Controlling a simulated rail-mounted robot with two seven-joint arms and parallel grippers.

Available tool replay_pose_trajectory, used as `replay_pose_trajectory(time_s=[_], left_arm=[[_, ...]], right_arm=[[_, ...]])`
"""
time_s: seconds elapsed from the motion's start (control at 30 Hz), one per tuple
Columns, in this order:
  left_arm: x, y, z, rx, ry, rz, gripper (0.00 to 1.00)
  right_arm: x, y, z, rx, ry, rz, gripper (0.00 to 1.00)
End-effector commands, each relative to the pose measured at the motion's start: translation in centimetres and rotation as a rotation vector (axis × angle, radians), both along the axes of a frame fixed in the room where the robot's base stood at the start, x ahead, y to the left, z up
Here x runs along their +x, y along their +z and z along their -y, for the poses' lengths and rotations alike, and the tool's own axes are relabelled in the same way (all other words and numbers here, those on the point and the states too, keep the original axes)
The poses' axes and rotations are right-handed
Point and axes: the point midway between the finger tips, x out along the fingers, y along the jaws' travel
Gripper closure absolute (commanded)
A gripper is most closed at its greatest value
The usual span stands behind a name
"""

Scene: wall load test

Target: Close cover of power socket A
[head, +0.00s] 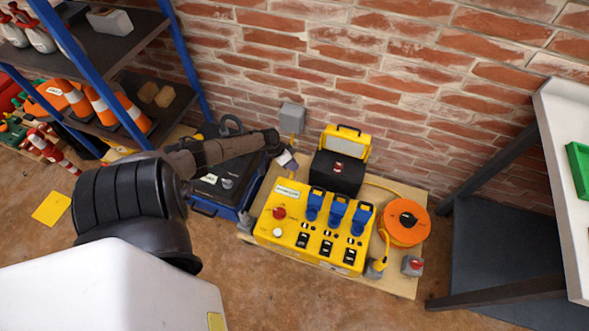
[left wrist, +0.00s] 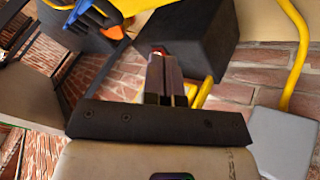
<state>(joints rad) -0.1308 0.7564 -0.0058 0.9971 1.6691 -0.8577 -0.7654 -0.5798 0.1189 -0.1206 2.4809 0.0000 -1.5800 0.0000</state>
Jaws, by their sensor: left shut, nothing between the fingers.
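A yellow power box (head: 268,232) stands on a wooden board. Three blue socket covers (head: 338,213) sit in a row on its upper part; I cannot read which one is socket A. Part of a blue cover (left wrist: 92,18) shows at the top left of the left wrist view, with the yellow box edge. My left gripper (head: 289,163) is above and behind the box's far left corner, apart from the covers. Its fingers (left wrist: 165,75) are shut and empty in the left wrist view. My right gripper is not in view.
A black box (head: 337,173) with a yellow work light (head: 346,145) stands behind the power box. A grey wall box (head: 291,117) is close to my left gripper. An orange cable reel (head: 403,222) lies to the right. Blue-framed shelves (head: 180,55) stand left, a workbench (head: 560,150) right.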

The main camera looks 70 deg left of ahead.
Motion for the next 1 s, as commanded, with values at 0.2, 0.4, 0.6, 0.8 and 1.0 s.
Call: replay_pose_trajectory(time_s=[0.2, 0.4, 0.6, 0.8, 1.0], left_arm=[[2.1, -4.0, 1.6, -0.002, 0.000, 0.001, 1.00], [3.7, -6.0, 2.9, -0.001, -0.003, 0.000, 1.00], [4.2, -5.2, 5.2, 0.001, -0.004, -0.001, 1.00], [4.5, -5.0, 6.2, 0.000, -0.002, -0.001, 1.00], [4.6, -5.0, 6.3, -0.001, -0.001, -0.002, 1.00]], right_arm=[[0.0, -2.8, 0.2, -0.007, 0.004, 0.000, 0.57], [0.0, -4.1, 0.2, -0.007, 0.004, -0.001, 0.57], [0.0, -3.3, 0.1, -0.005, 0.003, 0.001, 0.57], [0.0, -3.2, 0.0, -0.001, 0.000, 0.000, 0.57], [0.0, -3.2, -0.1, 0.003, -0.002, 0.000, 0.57]])
